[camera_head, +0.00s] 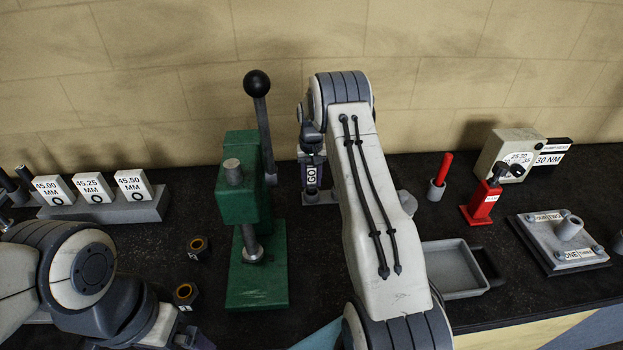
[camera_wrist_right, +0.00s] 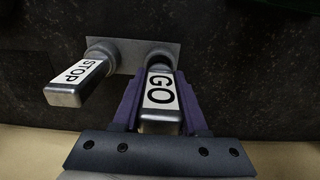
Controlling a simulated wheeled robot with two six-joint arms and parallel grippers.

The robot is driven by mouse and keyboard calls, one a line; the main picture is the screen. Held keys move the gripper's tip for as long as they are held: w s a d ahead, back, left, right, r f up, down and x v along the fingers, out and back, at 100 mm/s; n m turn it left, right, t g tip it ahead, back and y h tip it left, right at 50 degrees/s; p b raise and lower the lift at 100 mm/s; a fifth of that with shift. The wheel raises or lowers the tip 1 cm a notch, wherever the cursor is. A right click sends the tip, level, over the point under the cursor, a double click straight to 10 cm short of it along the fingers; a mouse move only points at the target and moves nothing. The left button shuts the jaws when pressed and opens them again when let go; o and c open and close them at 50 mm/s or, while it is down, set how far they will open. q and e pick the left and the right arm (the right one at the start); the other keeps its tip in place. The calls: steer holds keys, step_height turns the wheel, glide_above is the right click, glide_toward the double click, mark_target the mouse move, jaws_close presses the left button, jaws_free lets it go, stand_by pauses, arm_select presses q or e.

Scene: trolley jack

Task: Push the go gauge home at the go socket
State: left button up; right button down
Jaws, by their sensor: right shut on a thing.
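The go gauge (camera_wrist_right: 160,95) is a grey block with a white GO label. My right gripper (camera_wrist_right: 160,105) is shut on it, with purple fingers on both sides. Its far end meets the go socket (camera_wrist_right: 160,57), a round grey collar on a plate; a dark band shows between block and collar, and I cannot tell how deep the gauge sits.
A stop gauge (camera_wrist_right: 78,82) sits at the neighbouring socket, close beside my right fingers. A green press (camera_head: 240,200) with a black-knobbed lever stands left of the go gauge. A grey tray (camera_head: 455,292) and red tool (camera_head: 482,204) lie right of my forearm.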

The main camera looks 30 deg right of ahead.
mark_target(311, 164)
steer(key=shift+f+b, duration=0.65)
steer(key=shift+f, duration=0.45)
steer(key=shift+c, duration=1.8)
jaws_free()
steer(key=shift+r, duration=0.25)
step_height(311, 164, up, 9)
steer(key=b, duration=0.3)
steer(key=shift+f, duration=0.15)
steer(key=shift+r, duration=0.65)
